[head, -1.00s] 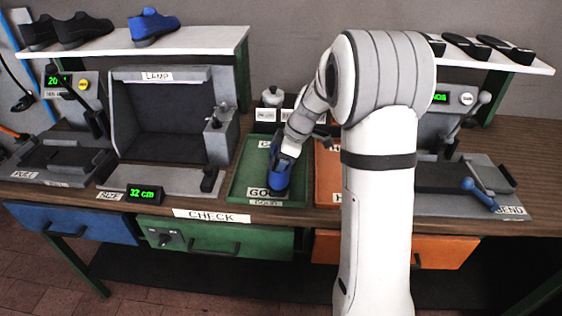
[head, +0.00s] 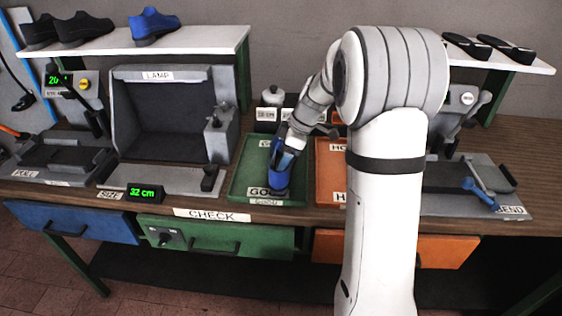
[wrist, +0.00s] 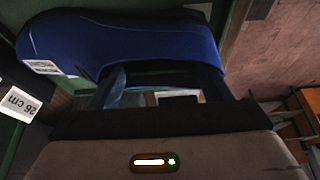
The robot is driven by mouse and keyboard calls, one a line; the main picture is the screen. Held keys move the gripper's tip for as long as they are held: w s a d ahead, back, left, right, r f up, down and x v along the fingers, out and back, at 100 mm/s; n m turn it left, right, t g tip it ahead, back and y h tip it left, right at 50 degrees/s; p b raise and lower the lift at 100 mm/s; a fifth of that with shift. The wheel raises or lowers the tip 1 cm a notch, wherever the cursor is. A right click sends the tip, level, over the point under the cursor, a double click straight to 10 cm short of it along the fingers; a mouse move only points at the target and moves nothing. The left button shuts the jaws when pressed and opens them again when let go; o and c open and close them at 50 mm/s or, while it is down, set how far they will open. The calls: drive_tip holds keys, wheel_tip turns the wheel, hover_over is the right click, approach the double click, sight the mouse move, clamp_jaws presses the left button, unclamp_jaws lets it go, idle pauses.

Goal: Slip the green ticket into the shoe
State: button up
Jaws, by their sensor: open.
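A blue shoe (head: 279,177) is in the green tray (head: 240,181) marked GOOD, at the middle of the bench. In the wrist view the shoe (wrist: 140,42) fills the upper part and carries a small white label. My gripper (head: 284,152) is right over the shoe in the head view. In the wrist view my gripper (wrist: 163,90) is open, its fingers at the shoe's near edge. I cannot tell whether they touch it. I cannot make out a green ticket in either view.
An orange tray (head: 330,165) adjoins on the right, partly behind my arm. The lamp box (head: 160,115) stands left, with a 32 cm display (head: 146,191) before it. A 26 cm label (wrist: 18,103) shows at the wrist view's left. Drawers line the bench front.

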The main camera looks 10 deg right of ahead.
drive_tip(key=v, duration=0.9)
drive_tip(key=s+a+f+m+h, duration=0.1)
drive_tip(key=s+a+m+h, duration=0.1)
drive_tip(key=s+m, duration=0.5)
drive_tip(key=s+a+f+m+t+h, duration=0.1)
drive_tip(key=s+m, duration=0.6)
drive_tip(key=s, duration=1.3)
drive_tip(key=shift+a+f+h, duration=0.5)
drive_tip(key=shift+a+h, duration=0.05)
drive_tip(key=shift+h, duration=0.15)
drive_tip(key=shift+c, duration=0.3)
